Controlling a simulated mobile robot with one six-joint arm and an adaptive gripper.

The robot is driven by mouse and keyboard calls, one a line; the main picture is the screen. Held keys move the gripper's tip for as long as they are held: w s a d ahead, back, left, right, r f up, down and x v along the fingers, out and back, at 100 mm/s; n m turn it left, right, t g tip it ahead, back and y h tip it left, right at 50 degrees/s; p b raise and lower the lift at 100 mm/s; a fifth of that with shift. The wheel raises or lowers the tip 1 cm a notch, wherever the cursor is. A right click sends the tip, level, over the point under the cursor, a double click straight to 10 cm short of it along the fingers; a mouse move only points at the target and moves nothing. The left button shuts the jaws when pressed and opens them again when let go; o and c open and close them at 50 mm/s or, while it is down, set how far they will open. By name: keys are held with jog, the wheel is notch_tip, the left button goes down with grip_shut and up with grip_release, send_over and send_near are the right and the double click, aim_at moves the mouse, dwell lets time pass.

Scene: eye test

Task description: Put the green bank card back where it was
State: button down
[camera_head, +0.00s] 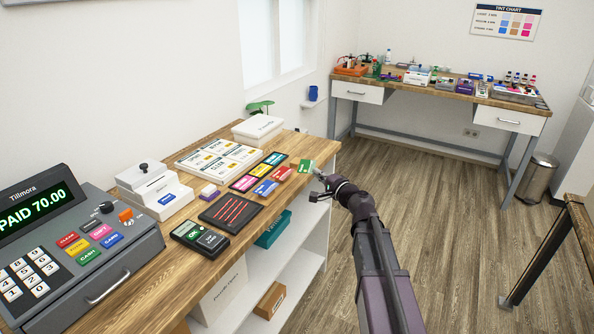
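The green bank card (306,166) is at the right edge of the wooden counter, tilted, with its printed face towards the camera. My gripper (316,173) reaches in from the right, and its fingertips meet the card's right edge. It appears shut on the card. The finger closing is small and partly hidden. A red card (282,173) and a blue card (265,187) lie on the counter to the left of the green card.
A black tray with red strips (231,212), a card terminal (199,237) and a cash register (75,250) stand nearer. A white box (258,129) stands at the back. Open floor lies right.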

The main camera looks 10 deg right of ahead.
jog(key=shift+w+a+f+n+g+y+b, duration=0.1)
jog(key=shift+f+n+g+y+b, duration=0.1)
jog(key=shift+f, duration=0.25)
jog(key=shift+a+f+n+g+y+b, duration=0.1)
jog(key=shift+f+y+b, duration=0.1)
jog(key=shift+f, duration=0.2)
jog(key=w, duration=0.5)
jog(key=w+f+b, duration=0.1)
jog(key=w, duration=0.3)
jog(key=w+a, duration=0.1)
jog(key=w, duration=0.4)
jog(key=shift+w+f, duration=0.15)
jog(key=shift+w, duration=0.2)
jog(key=shift+w, duration=0.6)
jog(key=shift+w+f+b, duration=0.1)
jog(key=shift+f+b, duration=0.25)
jog(key=shift+b, duration=0.2)
jog(key=shift+f+b, duration=1.45)
jog(key=shift+f, duration=0.05)
